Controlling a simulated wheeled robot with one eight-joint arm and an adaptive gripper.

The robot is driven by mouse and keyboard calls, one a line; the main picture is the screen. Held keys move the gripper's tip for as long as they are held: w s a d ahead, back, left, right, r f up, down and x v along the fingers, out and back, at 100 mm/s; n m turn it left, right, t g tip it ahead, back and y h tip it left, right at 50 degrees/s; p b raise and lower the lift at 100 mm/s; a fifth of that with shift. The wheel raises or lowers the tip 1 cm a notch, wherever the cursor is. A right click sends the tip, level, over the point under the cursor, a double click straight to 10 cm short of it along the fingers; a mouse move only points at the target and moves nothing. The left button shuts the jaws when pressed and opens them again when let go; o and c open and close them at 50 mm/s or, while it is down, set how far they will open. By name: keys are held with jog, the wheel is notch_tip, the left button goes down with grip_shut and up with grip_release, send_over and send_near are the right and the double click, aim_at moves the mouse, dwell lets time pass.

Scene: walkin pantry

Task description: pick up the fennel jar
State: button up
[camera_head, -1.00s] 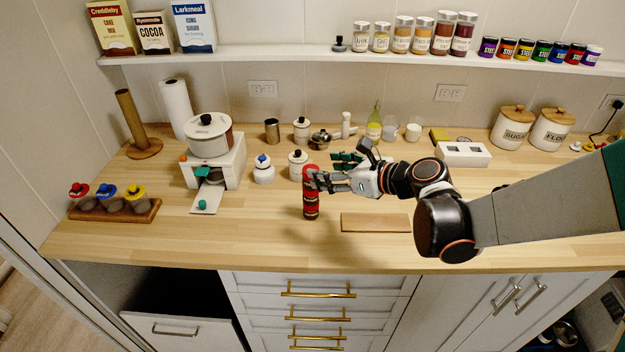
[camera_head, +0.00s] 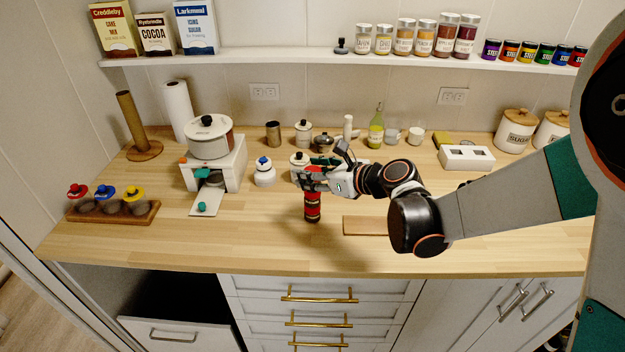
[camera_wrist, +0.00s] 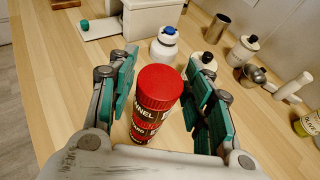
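In the wrist view the jar (camera_wrist: 157,100) shows a ribbed red lid and a dark red label ending in "NNEL". My gripper (camera_head: 306,178) is around the jar's upper part. In the wrist view the teal-padded fingers of my gripper (camera_wrist: 160,85) are spread on either side of the jar, with narrow gaps visible, so it looks open.
A wooden board (camera_head: 366,225) lies right of the jar. A white bottle with a blue cap (camera_head: 264,172) and a white canister (camera_head: 298,160) stand behind. A white machine (camera_head: 228,165) is at left. The counter in front of the jar is clear.

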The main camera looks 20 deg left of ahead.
jog(key=c, duration=0.4)
jog(key=shift+o, duration=0.2)
jog(key=shift+r, duration=0.15)
